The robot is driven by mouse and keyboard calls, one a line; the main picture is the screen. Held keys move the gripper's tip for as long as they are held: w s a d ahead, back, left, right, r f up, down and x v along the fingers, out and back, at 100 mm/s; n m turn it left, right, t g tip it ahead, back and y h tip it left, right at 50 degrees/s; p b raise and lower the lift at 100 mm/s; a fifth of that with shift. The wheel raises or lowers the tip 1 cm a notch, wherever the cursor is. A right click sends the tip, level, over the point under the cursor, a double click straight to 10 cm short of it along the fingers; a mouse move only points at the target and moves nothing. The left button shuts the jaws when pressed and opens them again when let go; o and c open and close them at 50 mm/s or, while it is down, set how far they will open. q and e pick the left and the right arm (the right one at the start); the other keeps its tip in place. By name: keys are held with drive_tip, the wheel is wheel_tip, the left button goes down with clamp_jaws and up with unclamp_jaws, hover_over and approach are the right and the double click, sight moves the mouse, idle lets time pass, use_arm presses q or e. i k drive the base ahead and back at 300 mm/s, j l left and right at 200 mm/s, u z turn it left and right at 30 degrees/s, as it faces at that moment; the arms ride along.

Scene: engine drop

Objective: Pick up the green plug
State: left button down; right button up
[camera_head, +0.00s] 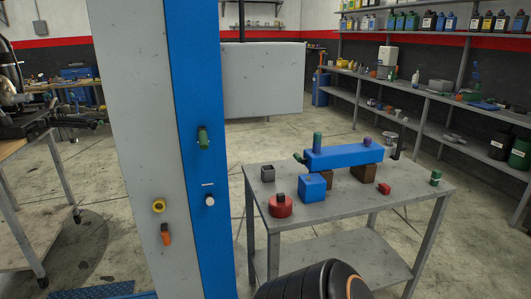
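Several green parts are in view, and I cannot tell which one is the green plug. A green upright cylinder (317,140) stands on top of the long blue block (345,156). A darker green piece (299,158) sticks out at that block's left end. A small green cylinder (436,178) stands alone near the right corner of the grey table (345,225). Another green piece (203,138) is on the blue face of the column (195,90). Neither of my grippers shows; a dark rounded part at the bottom centre appears to be my own arm.
The table also holds a blue cube (312,187), a red round part (281,205), a grey box (268,173), brown blocks (364,173) and a small red block (384,188). The tabletop's front right is mostly clear. Shelves (430,90) stand behind; a workbench (30,155) is at left.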

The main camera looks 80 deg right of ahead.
sight(436, 175)
drive_tip(key=z, duration=3.7)
drive_tip(key=i+l+u, duration=0.1)
drive_tip(key=u, duration=0.85)
drive_tip(key=i+l+u, duration=0.1)
drive_tip(key=l+u, duration=0.15)
drive_tip(key=i+l+u, duration=0.2)
drive_tip(key=l+u, duration=0.25)
drive_tip(key=l, duration=0.15)
drive_tip(key=l+u, duration=0.35)
drive_tip(key=l, duration=1.55)
drive_tip(key=i+l+u, duration=0.1)
drive_tip(key=l, duration=0.85)
